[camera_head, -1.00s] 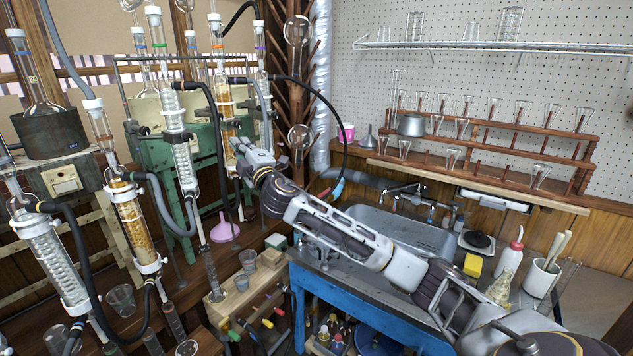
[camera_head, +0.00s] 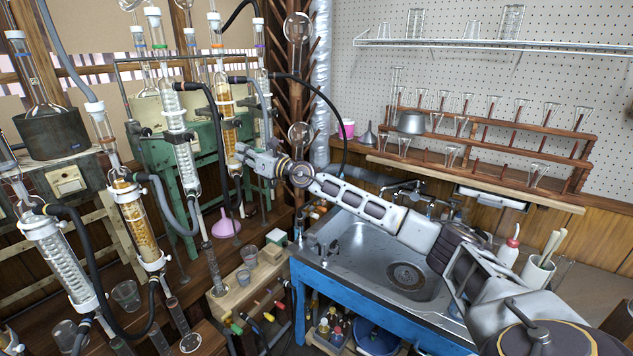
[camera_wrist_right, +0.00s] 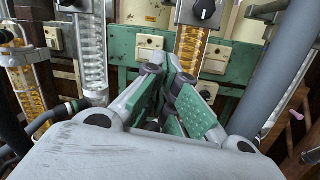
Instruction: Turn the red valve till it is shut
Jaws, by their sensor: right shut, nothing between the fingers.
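I cannot single out the red valve with certainty. Small coloured handles, one of them reddish (camera_head: 279,305), sit low beside the wooden stand in the head view. A small pinkish-red piece (camera_wrist_right: 297,115) shows at the right edge of the wrist view; I cannot tell what it is. My right gripper (camera_head: 243,153) is shut and empty, in front of the green box and beside the amber-filled column (camera_head: 228,125). In the wrist view its closed fingers (camera_wrist_right: 168,75) point at the green box front (camera_wrist_right: 125,52). My left gripper is not in view.
Glass condensers (camera_head: 180,150) and black hoses crowd the left. The steel sink (camera_head: 345,255) lies under my right arm.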

